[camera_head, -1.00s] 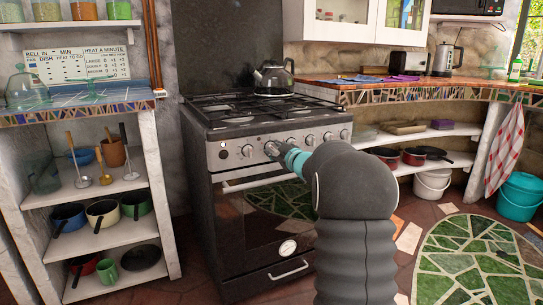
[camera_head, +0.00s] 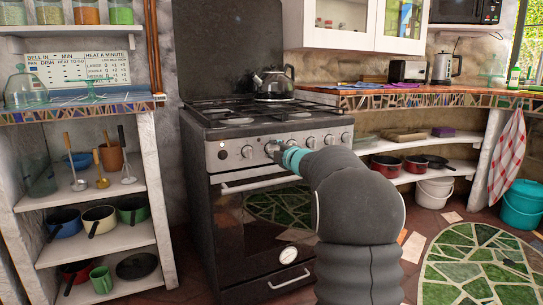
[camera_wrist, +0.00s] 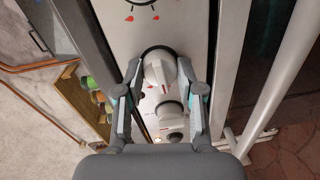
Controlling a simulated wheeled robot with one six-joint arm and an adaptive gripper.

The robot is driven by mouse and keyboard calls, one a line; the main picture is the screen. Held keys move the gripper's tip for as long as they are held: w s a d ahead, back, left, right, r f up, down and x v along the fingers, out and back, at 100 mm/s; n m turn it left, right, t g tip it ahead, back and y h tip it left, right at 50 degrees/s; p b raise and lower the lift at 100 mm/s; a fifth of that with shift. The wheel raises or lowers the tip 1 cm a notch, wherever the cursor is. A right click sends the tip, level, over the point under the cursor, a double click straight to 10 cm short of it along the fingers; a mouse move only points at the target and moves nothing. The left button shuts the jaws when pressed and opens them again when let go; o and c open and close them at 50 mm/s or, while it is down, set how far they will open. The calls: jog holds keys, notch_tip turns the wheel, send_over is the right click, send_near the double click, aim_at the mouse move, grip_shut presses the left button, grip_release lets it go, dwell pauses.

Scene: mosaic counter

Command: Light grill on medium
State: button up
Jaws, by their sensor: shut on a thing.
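The black and silver stove (camera_head: 258,215) stands in the middle of the head view, with a row of silver knobs on its front panel. My gripper (camera_head: 276,148) is at the second knob from the left. In the wrist view, my gripper (camera_wrist: 160,69) is shut on this knob (camera_wrist: 158,72), with one finger on each side. Its exact setting cannot be told. The leftmost knob (camera_head: 247,152) is free; it also shows in the wrist view (camera_wrist: 170,109) between the lower parts of my fingers. Red flame marks (camera_wrist: 142,18) are on the panel beyond the held knob.
A kettle (camera_head: 273,83) stands on the hob. The oven door handle (camera_head: 255,185) runs below the knobs. Open shelves (camera_head: 95,240) with pots stand to the left, and a mosaic counter (camera_head: 420,98) to the right. A green mosaic patch (camera_head: 470,270) covers the floor at right.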

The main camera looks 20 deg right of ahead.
jog(key=shift+a+r+n, duration=0.15)
jog(key=shift+n, duration=0.35)
jog(key=o, duration=1.1)
jog(key=shift+w+a, duration=0.1)
jog(key=shift+a, duration=0.05)
jog(key=shift+o, duration=0.2)
jog(key=shift+d, duration=0.25)
jog(key=s, duration=1.2)
jog(key=shift+r, duration=0.3)
jog(key=shift+d, duration=0.1)
jog(key=shift+c, duration=0.2)
